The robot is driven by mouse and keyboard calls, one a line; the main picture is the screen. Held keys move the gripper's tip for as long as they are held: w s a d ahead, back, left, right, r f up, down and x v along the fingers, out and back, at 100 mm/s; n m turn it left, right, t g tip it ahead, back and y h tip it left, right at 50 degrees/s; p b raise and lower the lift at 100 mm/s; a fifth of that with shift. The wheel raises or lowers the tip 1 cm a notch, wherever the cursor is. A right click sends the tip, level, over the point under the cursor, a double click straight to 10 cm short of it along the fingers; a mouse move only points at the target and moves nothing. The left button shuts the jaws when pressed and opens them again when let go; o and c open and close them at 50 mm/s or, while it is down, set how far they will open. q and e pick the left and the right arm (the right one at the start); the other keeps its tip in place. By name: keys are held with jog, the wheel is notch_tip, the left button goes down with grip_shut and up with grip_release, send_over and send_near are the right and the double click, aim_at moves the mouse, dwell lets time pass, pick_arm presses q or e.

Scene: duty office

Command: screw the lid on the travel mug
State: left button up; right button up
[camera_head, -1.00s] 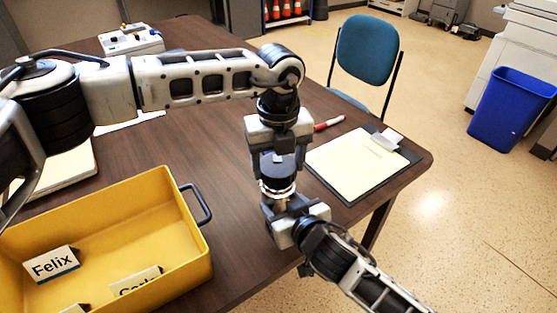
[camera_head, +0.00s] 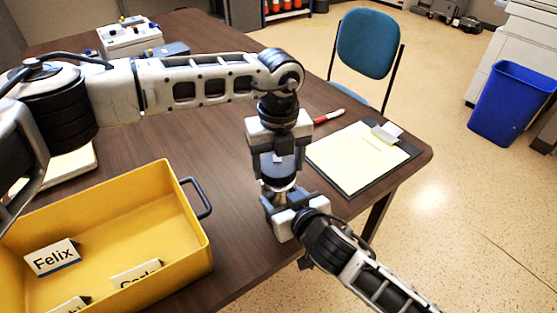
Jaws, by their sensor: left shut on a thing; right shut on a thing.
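The travel mug (camera_head: 279,172) is in the middle of the camera_head view, held upright above the table's near right edge. A bluish-grey part and a silver band of it show between my two grippers. My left gripper (camera_head: 279,148) points down from above and is shut at the mug's top. The lid is hidden by its fingers, so I cannot tell how it sits on the mug. My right gripper (camera_head: 284,200) comes up from the lower right and is shut on the mug's lower part.
A yellow bin (camera_head: 180,222) with name cards stands at the table's near left. A clipboard (camera_head: 345,165) and a red marker (camera_head: 328,117) lie to the right. A white device (camera_head: 130,38) stands at the back. Bare table (camera_head: 150,140) lies between.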

pick_arm(q)
jog(key=shift+f, duration=0.45)
